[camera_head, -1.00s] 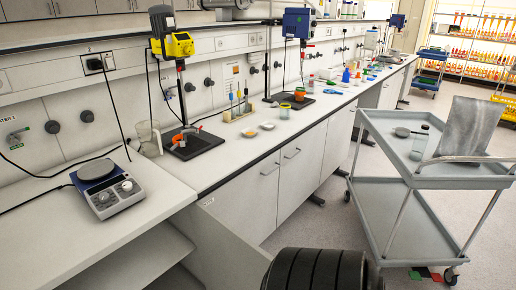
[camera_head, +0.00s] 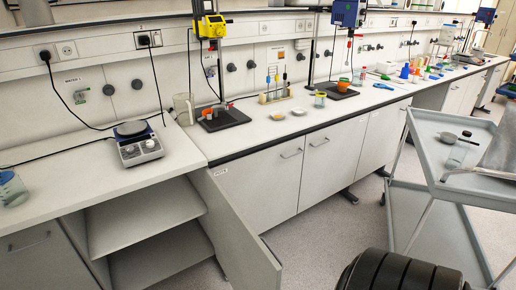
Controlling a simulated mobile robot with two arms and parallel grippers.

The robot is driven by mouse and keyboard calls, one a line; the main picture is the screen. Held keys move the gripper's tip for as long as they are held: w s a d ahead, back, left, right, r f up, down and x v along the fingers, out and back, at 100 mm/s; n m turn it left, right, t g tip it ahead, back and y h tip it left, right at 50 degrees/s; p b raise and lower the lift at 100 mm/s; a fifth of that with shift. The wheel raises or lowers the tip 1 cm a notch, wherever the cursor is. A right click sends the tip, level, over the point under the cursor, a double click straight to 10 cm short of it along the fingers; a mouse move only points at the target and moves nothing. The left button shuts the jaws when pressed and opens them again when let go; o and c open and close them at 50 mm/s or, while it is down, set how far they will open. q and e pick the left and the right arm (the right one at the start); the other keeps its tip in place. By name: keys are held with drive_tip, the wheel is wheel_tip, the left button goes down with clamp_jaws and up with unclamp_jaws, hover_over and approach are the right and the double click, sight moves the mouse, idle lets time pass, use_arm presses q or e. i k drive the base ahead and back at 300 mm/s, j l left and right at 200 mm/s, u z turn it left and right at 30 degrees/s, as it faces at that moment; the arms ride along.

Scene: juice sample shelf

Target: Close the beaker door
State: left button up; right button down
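A white cabinet door (camera_head: 236,232) under the counter stands open, swung out towards the room. It is hinged at the right side of an open cabinet, whose inner shelf (camera_head: 140,222) shows. The shelves look empty, though parts of the inside are out of view. The door's lower part is cut off by the bottom edge of the view. Neither of my grippers is in view, so I cannot see where they are relative to the door.
Closed cabinets (camera_head: 262,175) continue to the right. A grey cart (camera_head: 440,190) stands at the right. Floor (camera_head: 320,235) between door and cart is clear.

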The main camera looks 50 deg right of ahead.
sight(246, 262)
drive_tip(key=k+l, duration=0.1)
drive_tip(key=l, duration=0.5)
drive_tip(key=k+l, duration=0.1)
drive_tip(key=l, duration=0.5)
drive_tip(key=k+l, duration=0.15)
drive_tip(key=l, duration=0.45)
drive_tip(key=j+z, duration=0.05)
